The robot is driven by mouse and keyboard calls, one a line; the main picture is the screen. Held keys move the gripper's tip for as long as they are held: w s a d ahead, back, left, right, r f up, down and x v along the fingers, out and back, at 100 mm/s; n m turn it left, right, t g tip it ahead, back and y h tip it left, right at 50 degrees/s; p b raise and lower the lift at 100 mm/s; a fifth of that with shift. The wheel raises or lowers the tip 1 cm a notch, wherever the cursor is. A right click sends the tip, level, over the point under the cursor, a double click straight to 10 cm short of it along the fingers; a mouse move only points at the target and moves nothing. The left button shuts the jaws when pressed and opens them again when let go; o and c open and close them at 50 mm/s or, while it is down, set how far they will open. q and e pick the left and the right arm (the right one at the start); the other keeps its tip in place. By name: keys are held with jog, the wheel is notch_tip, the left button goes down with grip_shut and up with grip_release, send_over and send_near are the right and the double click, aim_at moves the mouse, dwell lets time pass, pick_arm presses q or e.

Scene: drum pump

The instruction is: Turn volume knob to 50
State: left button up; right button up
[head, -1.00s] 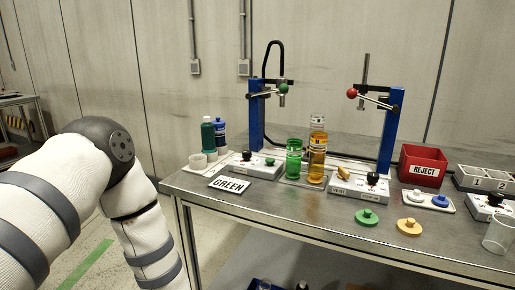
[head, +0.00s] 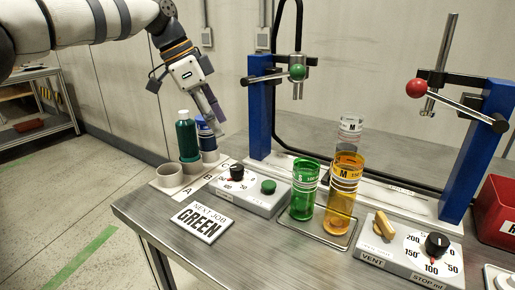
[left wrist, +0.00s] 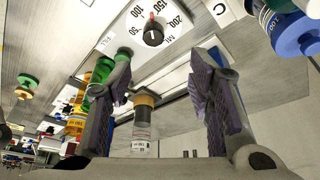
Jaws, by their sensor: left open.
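The volume knob is a black knob (head: 237,172) on the white box with a green button (head: 268,187), on the table's left side. In the left wrist view the knob (left wrist: 153,35) sits among the marks 50, 100, 150 and 200. Its red pointer is between 100 and 150. My left gripper (head: 213,118) is above and behind the box, near the bottles, apart from the knob. Its two fingers (left wrist: 165,85) are open and empty in the left wrist view, with the knob beyond them. My right gripper is not in view.
A green bottle (head: 187,138) and a blue bottle (head: 207,138) stand just under the gripper. Blue press posts (head: 260,110), green (head: 304,190) and orange (head: 343,195) cylinders are to the right. A second box (head: 405,250) has another black knob. The "GREEN" sign (head: 202,221) lies in front.

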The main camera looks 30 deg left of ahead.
aim_at(236, 167)
pick_arm(q)
jog(key=x, duration=0.6)
jog(key=s+b+x, duration=0.1)
jog(key=x, duration=0.3)
jog(key=shift+s+f, duration=0.1)
jog(key=shift+w+d+f, duration=0.2)
jog(key=shift+d+f, duration=0.1)
jog(key=shift+f, duration=0.3)
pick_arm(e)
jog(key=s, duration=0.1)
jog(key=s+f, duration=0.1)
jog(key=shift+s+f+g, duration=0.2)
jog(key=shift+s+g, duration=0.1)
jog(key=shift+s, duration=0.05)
pick_arm(q)
jog(key=shift+r, duration=0.1)
grip_shut()
